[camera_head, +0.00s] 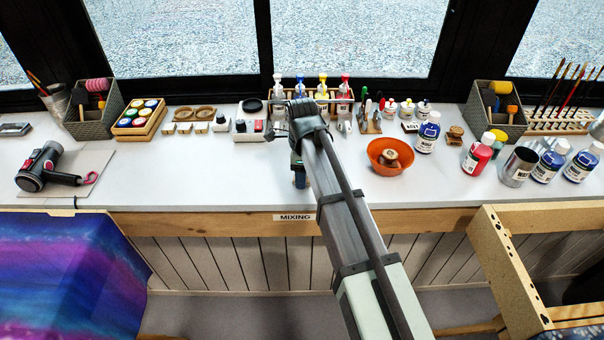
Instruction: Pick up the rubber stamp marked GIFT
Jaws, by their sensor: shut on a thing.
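My gripper (299,176) is low over the front part of the white bench, left of the orange bowl. My own wrist and arm cover most of it. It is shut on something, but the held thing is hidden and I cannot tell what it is. A wooden stamp-like piece (454,135) stands on the bench right of the blue-labelled bottle. Another wooden piece (389,156) sits inside the orange bowl (376,148). No GIFT marking is readable on anything in view.
The bench (210,178) is clear at its front, left of my gripper. Bottles (427,132) and a metal can (519,165) crowd the right. A dark hand tool (42,165) lies at left.

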